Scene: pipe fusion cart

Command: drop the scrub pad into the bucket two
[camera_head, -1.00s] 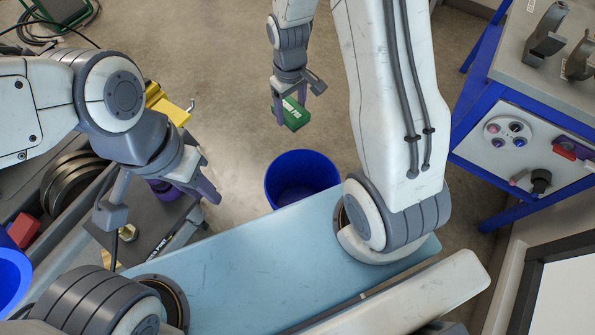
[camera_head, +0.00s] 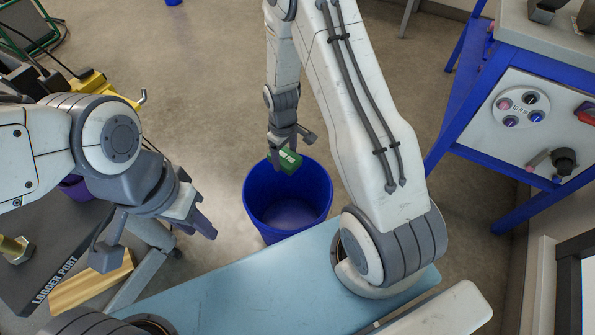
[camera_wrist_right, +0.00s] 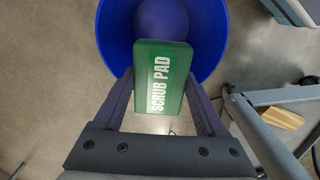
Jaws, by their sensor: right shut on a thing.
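The green scrub pad (camera_head: 288,160) is held by my right gripper (camera_head: 290,149) over the far rim of a blue bucket (camera_head: 262,207). In the right wrist view the scrub pad (camera_wrist_right: 161,78) sits between both fingers, its white label readable, with the round blue bucket (camera_wrist_right: 214,35) behind it. The bucket stands on the floor and looks empty. No number shows on it, so I cannot tell whether it is bucket two. My left gripper (camera_head: 158,240) hangs empty at the left with its fingers apart.
My pale blue top lies in front of the bucket. A blue-framed bench (camera_head: 545,115) with a control panel stands at the right. A cart with a dark "LOGGER PORT" plate (camera_head: 50,250) and a wooden block (camera_head: 90,282) is at the left. Open floor surrounds the bucket's far side.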

